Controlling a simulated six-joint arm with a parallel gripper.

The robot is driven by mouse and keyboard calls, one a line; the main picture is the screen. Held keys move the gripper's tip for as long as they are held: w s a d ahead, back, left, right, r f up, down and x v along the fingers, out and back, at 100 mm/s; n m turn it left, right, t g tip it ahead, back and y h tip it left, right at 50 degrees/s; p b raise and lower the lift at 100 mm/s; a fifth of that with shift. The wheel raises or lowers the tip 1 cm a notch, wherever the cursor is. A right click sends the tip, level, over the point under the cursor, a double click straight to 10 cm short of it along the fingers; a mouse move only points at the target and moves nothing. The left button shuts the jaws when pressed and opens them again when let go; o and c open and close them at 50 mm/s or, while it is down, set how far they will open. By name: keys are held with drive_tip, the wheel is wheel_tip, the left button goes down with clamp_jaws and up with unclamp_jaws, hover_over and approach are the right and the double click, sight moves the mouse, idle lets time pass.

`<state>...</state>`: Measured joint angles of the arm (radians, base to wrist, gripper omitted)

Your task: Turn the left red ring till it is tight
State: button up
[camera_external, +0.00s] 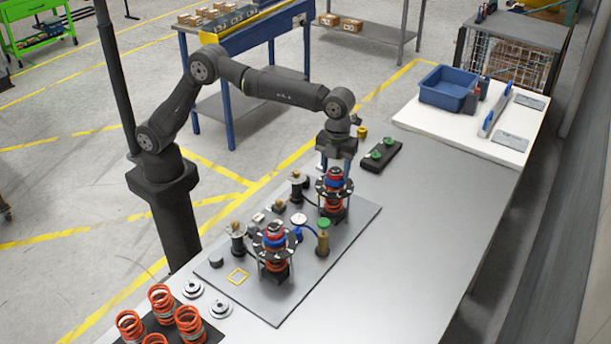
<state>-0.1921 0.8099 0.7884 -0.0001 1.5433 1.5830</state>
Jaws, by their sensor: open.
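Two spring assemblies stand upright on a grey plate (345,250).
A brass cylinder with a green top (323,238) and small dark posts stand around the assemblies. Loose orange springs (161,298) stand at the front left. A black block with green knobs (380,156) lies behind. A blue bin (448,88) is far right. The table's right side is clear.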

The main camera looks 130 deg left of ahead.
drive_tip(key=n, duration=0.5)
drive_tip(key=shift+n, duration=0.3)
drive_tip(key=n, duration=0.6)
drive_tip(key=shift+n, duration=2.4)
drive_tip(key=n, duration=0.4)
drive_tip(key=shift+n, duration=0.3)
